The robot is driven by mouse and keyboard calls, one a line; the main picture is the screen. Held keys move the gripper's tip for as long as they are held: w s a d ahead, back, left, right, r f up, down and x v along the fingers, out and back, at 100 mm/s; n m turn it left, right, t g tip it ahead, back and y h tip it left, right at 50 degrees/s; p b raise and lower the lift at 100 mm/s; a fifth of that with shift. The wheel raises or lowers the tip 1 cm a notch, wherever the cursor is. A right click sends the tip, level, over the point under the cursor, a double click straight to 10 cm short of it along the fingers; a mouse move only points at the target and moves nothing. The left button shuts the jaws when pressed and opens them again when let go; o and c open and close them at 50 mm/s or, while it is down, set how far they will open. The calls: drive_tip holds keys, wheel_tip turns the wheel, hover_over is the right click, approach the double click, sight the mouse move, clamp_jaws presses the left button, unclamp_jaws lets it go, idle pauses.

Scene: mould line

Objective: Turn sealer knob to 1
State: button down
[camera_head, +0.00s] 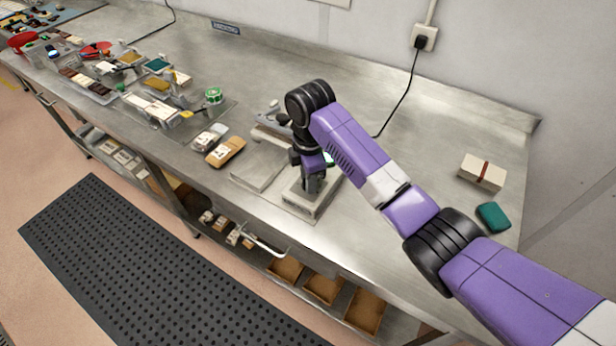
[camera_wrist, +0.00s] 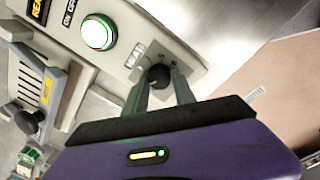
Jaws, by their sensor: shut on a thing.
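The sealer (camera_head: 309,201) stands on the steel bench, with my arm reaching down over its front. My gripper (camera_wrist: 160,82) is shut on the dark round sealer knob (camera_wrist: 159,73), one finger on each side, in the wrist view. Pale markings sit on the panel by the knob, too small to read surely. In the head view my gripper (camera_head: 314,190) is over the sealer's front part and the knob is hidden. The knob's pointed setting cannot be told.
A tan block (camera_head: 226,151) and a pale one lie left of the sealer. Farther left are trays of small items. A banded white stack (camera_head: 482,172) and a green pad (camera_head: 493,217) lie at right. A black cord runs to the wall socket (camera_head: 424,38).

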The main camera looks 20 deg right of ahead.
drive_tip(key=n, duration=0.4)
drive_tip(key=shift+n, duration=1.8)
drive_tip(key=shift+s, duration=0.1)
drive_tip(key=c, duration=1)
unclamp_jaws()
drive_tip(key=shift+c, duration=0.2)
drive_tip(key=shift+s+d+r+b, duration=0.1)
drive_tip(key=shift+r+b, duration=0.4)
drive_tip(key=shift+r, duration=1.45)
drive_tip(key=shift+s+d+r+b, duration=0.1)
drive_tip(key=shift+r+b, duration=0.4)
drive_tip(key=shift+r, duration=1.45)
